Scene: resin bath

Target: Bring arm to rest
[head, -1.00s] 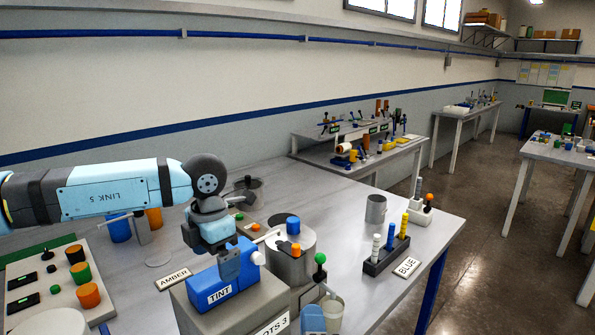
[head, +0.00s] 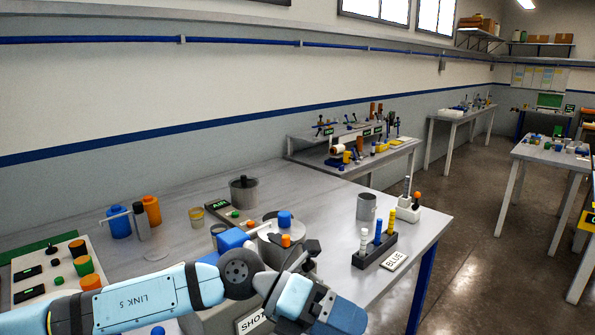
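My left arm comes in from the lower left across the front of the bench (head: 320,195). Its wrist and the dark blue hand (head: 338,316) are at the bottom edge, in front of the bench equipment. The fingertips are not visible, so I cannot tell whether this gripper is open or shut, or holds anything. My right gripper is not in view. Behind the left arm, the blue tint box (head: 232,239) is mostly hidden. The metal pot with a blue knob (head: 285,219) and an orange knob (head: 286,241) is partly covered by the wrist.
A dark rack (head: 375,253) holds white, blue and yellow pegs beside the BLUE label (head: 394,261). A grey cup (head: 366,207) and a lidded pot (head: 244,192) stand farther back. A control panel (head: 45,275) with coloured knobs is at left. The back right bench surface is fairly clear.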

